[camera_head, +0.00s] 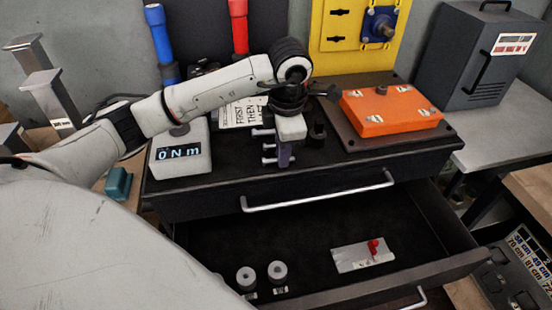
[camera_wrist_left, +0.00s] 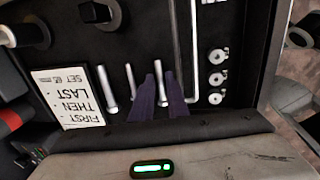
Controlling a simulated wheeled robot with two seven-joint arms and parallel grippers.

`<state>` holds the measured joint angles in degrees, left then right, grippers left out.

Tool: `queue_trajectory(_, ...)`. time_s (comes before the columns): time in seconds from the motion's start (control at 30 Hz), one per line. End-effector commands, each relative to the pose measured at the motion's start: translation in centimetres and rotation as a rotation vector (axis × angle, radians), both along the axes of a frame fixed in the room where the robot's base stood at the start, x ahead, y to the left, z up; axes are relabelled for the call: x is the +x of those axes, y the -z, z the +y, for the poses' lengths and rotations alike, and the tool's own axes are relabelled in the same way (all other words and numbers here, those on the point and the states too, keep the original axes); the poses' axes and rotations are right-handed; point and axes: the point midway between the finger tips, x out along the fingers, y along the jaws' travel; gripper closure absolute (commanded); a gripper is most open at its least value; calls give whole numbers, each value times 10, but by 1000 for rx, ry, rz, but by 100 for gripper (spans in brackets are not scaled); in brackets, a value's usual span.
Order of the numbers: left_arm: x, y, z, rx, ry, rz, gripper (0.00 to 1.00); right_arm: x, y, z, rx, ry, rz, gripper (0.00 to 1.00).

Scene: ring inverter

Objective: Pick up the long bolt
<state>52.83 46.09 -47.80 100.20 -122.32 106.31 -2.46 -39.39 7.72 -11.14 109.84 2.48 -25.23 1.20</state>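Three silver bolts lie side by side on the dark cabinet top. In the head view their heads (camera_head: 268,147) show just left of my left gripper (camera_head: 284,160). In the left wrist view there is a left bolt (camera_wrist_left: 107,90), a middle bolt (camera_wrist_left: 130,80) and a right bolt (camera_wrist_left: 159,80). The dark purple fingers of my left gripper (camera_wrist_left: 160,82) are apart, with the right bolt between them. The fingers hide part of it, and I cannot tell whether they touch it. The left bolt looks longest, though the fingers partly cover the others. My right gripper is not in view.
A torque display (camera_head: 183,154) and a "FIRST THEN LAST" card (camera_head: 240,113) stand left of the bolts. An orange box (camera_head: 390,110) sits at right.

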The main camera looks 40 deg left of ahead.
Motion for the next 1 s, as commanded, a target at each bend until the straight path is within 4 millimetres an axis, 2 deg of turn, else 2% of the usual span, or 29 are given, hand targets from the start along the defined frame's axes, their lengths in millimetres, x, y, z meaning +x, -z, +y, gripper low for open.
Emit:
queue_trajectory(0.17, 0, 1, 0, -1, 0, -1, 86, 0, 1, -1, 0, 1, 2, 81)
queue_trajectory(0.3, 0, 1, 0, -1, 0, -1, 100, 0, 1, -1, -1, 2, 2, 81)
queue_trajectory(0.63, 1, -3, 0, -1, 0, -1, 100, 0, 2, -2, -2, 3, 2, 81)
queue_trajectory(0.77, 2, -19, 0, -2, 1, -5, 100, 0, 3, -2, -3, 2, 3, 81)
queue_trajectory(1.0, 2, -69, 0, -1, -1, -6, 100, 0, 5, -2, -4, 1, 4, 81)
